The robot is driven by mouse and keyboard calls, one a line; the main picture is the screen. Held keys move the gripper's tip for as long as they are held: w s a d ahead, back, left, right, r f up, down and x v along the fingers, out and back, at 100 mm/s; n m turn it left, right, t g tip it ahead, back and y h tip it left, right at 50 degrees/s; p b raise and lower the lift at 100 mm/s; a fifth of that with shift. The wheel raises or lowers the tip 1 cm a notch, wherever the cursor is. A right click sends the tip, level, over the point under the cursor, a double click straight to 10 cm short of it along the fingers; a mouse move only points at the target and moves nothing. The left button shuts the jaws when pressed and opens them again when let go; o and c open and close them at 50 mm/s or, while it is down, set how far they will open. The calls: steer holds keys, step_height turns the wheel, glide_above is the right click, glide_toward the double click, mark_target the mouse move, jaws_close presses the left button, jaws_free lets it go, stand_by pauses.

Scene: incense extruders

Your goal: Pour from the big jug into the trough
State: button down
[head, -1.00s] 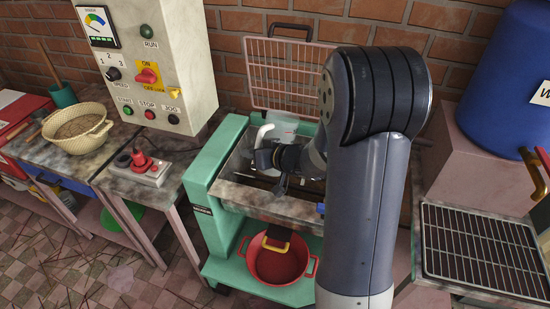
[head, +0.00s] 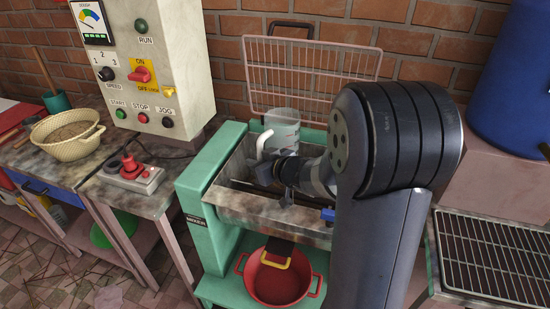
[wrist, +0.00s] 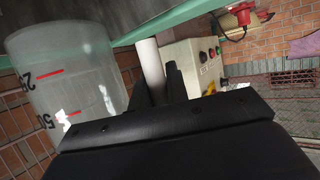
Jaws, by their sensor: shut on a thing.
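The big jug (head: 284,130) is clear plastic with a white handle (head: 264,143). It stands close to upright at the back of the trough, partly above its rim. My gripper (head: 266,166) is shut on the handle, on the jug's left side. The wrist view shows the jug (wrist: 65,85) with red marks, and its handle (wrist: 151,66) between my dark fingers (wrist: 160,85). I cannot tell what the jug holds. The trough (head: 235,203) is a grey metal bin in the green mixer frame; my arm hides its right part.
A control box (head: 150,70) stands left of the mixer. A wire guard (head: 310,72) rises behind the trough. A red basin (head: 277,282) sits below.

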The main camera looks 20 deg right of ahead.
mark_target(262, 148)
steer(key=shift+r+p, duration=2.65)
steer(key=shift+p, duration=0.1)
steer(key=shift+f, duration=0.1)
